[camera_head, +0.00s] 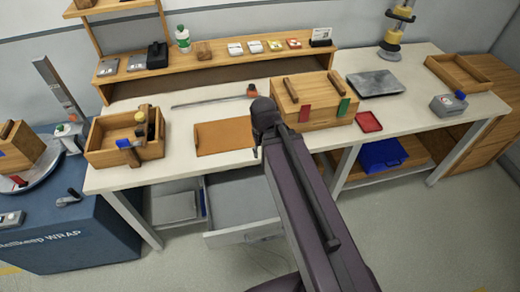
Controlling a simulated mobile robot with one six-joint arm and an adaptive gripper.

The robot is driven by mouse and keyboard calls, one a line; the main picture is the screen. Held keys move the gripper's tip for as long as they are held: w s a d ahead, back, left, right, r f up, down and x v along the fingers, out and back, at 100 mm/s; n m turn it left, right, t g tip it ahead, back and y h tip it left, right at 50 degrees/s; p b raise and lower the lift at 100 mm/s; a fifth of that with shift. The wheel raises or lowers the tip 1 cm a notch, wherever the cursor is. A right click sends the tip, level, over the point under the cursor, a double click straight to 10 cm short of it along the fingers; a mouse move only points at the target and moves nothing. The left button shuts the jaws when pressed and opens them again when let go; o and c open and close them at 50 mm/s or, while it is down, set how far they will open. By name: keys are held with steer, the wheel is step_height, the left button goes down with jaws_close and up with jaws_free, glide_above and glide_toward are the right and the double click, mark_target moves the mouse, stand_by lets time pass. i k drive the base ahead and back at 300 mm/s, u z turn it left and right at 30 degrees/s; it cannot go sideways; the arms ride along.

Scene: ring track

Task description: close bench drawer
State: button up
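The bench drawer (236,199) hangs under the white bench top, left of the middle. It is pulled open toward me and its grey inside shows, with nothing seen in the visible part. Its pale front panel (228,238) faces the floor side, with a handle (265,238) near my arm. My dark arm rises from the bottom edge and covers the drawer's right side. The arm's visible end is a black joint above the bench front. My gripper's fingers cannot be made out.
The bench top (184,140) carries a wooden tool tray (98,157), a wooden box (316,122), a brown mat (222,137) and a grey plate (376,83). A blue bin (382,154) sits on the lower shelf at right. A blue machine (60,235) stands left. The floor before the bench is clear.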

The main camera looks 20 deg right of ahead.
mark_target(240, 206)
steer(key=u, duration=0.7)
steer(key=k, duration=1.1)
steer(key=z, duration=0.7)
